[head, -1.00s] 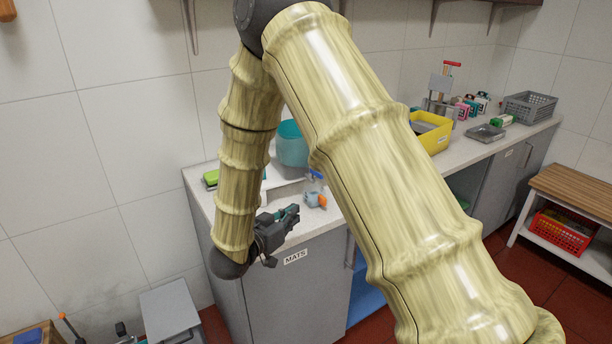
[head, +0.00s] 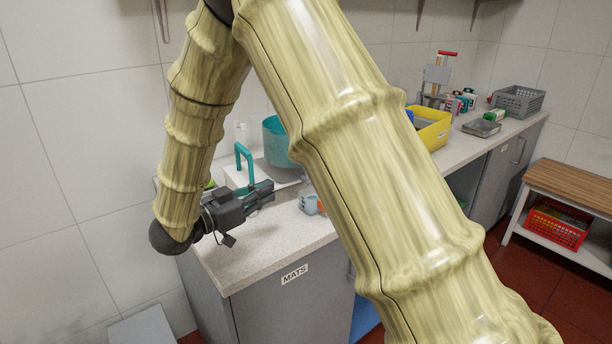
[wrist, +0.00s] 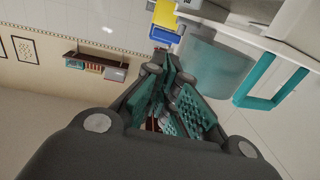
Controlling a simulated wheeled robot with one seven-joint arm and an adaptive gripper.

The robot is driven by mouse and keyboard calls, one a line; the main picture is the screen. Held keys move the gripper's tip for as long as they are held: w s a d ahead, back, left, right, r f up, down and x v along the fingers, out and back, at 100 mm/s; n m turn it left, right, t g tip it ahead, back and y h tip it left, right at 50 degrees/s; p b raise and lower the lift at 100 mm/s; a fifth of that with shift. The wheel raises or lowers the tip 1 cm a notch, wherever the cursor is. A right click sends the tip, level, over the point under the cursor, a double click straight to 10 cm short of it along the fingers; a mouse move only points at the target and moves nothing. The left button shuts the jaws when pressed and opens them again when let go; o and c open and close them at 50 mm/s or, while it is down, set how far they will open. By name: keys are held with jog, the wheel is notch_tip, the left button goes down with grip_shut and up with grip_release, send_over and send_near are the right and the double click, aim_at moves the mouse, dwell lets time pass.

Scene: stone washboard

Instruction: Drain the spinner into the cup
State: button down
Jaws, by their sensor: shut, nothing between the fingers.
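The spinner has a teal drum (head: 280,150) on a white base (head: 236,177) with a teal looped handle (head: 245,158), near the back wall on the left counter. The drum also shows in the wrist view (wrist: 213,70), with the teal handle (wrist: 268,92) right of it. My gripper (head: 268,188) is shut and empty, in front of the spinner's base and handle. It also shows in the wrist view (wrist: 165,70). A small light-blue cup (head: 308,204) stands on the counter right of my fingertips. My arm partly hides the drum and the cup's surroundings.
The speckled counter (head: 265,240) is clear at its front left. Farther right stand a yellow tub (head: 433,130), a grey tray (head: 481,128) and a grey basket (head: 518,101). A wooden bench (head: 575,185) holds a red basket (head: 555,228) beneath.

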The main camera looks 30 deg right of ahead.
jog(key=d, duration=0.4)
jog(key=w+d+p, duration=0.1)
jog(key=d, duration=0.4)
jog(key=w+d+p, duration=0.1)
jog(key=d, duration=0.4)
jog(key=shift+w, duration=0.15)
jog(key=shift+a, duration=0.15)
